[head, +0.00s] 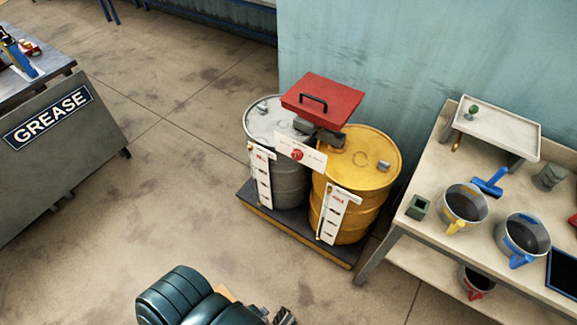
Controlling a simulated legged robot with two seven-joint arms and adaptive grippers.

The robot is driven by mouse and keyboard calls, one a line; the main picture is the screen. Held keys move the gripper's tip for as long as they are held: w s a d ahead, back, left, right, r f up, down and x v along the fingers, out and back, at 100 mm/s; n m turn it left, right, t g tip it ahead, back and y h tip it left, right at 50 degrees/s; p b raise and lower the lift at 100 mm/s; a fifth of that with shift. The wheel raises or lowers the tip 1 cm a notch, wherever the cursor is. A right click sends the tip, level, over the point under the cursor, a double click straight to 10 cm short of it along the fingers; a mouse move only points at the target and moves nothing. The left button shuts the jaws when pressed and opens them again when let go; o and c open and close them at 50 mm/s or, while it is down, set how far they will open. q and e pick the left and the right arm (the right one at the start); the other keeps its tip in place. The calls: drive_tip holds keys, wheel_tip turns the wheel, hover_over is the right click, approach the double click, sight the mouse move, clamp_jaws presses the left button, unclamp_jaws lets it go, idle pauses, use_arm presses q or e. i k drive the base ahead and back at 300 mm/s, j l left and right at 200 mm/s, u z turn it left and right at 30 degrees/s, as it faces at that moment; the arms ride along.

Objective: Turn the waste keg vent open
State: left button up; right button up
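Two drums stand side by side on a dark pallet (290,238) with a yellow edge: a grey drum (290,186) and a yellow drum (375,182). I cannot read which is the waste keg. A small grey fitting (383,165) sits on the yellow drum's top, and another (262,104) on the grey drum's top. I cannot tell whether either is the vent, or its state. A white plate with a red round mark (297,155) is between the drums. My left gripper (285,317) is at the bottom edge, partly cut off, well away from the drums. My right gripper is not in view.
A red lidded box (322,98) sits above the drums' rear. A workbench (400,232) on the right carries jugs (463,205), (520,238) and a raised tray (500,125). A GREASE cabinet (60,160) is at left. The floor between is clear.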

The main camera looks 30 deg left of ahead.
sight(261, 108)
drive_tip(key=u, duration=1.35)
drive_tip(key=i+j+z, duration=0.15)
drive_tip(key=z, duration=0.3)
drive_tip(key=i+j+z, duration=0.15)
drive_tip(key=z, duration=0.35)
drive_tip(key=i+j+z, duration=0.1)
drive_tip(key=j+z, duration=0.2)
drive_tip(key=z, duration=0.15)
